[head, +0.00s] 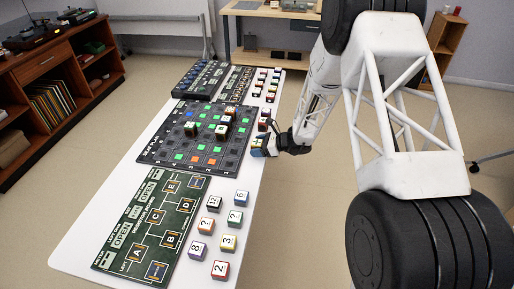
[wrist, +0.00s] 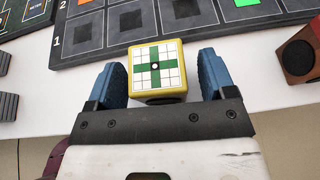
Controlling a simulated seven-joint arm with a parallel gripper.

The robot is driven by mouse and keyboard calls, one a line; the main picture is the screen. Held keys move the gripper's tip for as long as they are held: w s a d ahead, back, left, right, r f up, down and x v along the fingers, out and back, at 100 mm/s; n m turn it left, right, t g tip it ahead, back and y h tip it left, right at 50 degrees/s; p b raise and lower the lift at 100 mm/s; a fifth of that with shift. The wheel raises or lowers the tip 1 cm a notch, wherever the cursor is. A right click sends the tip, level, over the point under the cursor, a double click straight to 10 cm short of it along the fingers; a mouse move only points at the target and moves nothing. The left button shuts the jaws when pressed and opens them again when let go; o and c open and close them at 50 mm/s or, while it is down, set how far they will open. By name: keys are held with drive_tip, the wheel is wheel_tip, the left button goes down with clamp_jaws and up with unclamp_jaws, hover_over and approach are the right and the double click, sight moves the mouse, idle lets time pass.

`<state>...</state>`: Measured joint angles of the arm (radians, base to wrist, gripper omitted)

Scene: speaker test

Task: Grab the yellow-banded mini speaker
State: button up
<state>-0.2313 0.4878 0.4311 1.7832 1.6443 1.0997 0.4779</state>
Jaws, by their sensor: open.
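The yellow-banded mini speaker (wrist: 157,67) is a small block with a yellow edge and a white gridded top with a green cross and a dark centre dot. In the wrist view it sits on the white table between the two blue fingers of my gripper (wrist: 162,75). The fingers are open, with a visible gap on each side of the block. In the head view my gripper (head: 265,147) is low at the right edge of the table, beside the dark grid board. There its fingers largely hide the block.
The dark grid board (wrist: 203,24) lies just beyond the block. A brown block with a dark round face (wrist: 299,57) stands to the right. Several numbered blocks lie nearer on the white table (head: 85,232), beside a green board (head: 122,243). More small blocks line the far right edge.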

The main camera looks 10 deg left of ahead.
drive_tip(key=shift+a+f, duration=0.15)
drive_tip(key=shift+a, duration=0.1)
drive_tip(key=shift+c, duration=0.2)
drive_tip(key=c, duration=1)
